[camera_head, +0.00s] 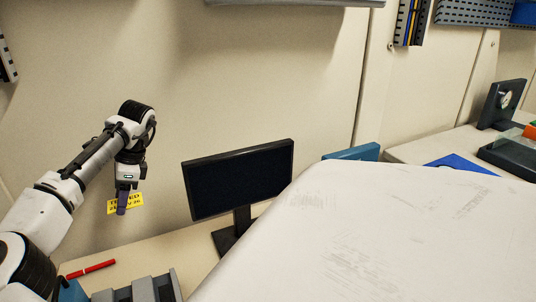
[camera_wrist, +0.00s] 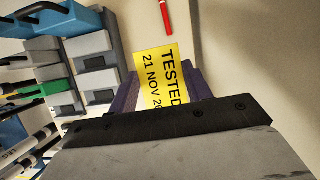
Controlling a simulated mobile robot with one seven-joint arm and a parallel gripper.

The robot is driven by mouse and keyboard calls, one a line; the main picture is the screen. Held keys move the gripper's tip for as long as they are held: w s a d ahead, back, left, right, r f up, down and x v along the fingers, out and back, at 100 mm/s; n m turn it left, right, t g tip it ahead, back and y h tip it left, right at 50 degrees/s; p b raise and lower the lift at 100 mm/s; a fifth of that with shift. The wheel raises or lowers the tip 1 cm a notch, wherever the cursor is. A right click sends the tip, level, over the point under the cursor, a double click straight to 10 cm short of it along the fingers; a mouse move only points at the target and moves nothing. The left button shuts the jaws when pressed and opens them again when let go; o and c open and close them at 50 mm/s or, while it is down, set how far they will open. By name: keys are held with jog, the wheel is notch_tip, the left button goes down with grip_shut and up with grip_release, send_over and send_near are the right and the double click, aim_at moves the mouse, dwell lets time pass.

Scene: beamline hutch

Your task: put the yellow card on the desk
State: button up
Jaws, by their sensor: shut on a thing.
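The yellow card (camera_head: 137,200) is held by my gripper (camera_head: 122,202), which is shut on it and points down. The card hangs above the left part of the desk (camera_head: 185,246), apart from its surface. The purple fingers lie at both sides of the card there.
A red marker (camera_head: 91,269) lies on the desk at left; it also shows in the wrist view (camera_wrist: 165,17). Grey box-like items (camera_head: 146,290) stand at the desk's front. A black monitor (camera_head: 240,180) stands right of my gripper. A large white surface (camera_head: 370,240) hides the desk's right part.

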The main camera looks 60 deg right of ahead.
aim_at(144, 258)
jog(key=shift+s+d+r, duration=0.15)
jog(key=shift+d, duration=0.25)
jog(key=shift+s+d+r, duration=0.1)
jog(key=shift+d+r, duration=0.05)
jog(key=shift+d, duration=0.2)
notch_tip(144, 258, down, 20)
jog(key=shift+p, duration=0.55)
jog(key=shift+f, duration=0.1)
jog(key=o, duration=1)
jog(key=shift+c, duration=0.2)
jog(key=b+v, duration=0.1)
jog(key=v, duration=1.1)
jog(key=shift+a, duration=0.15)
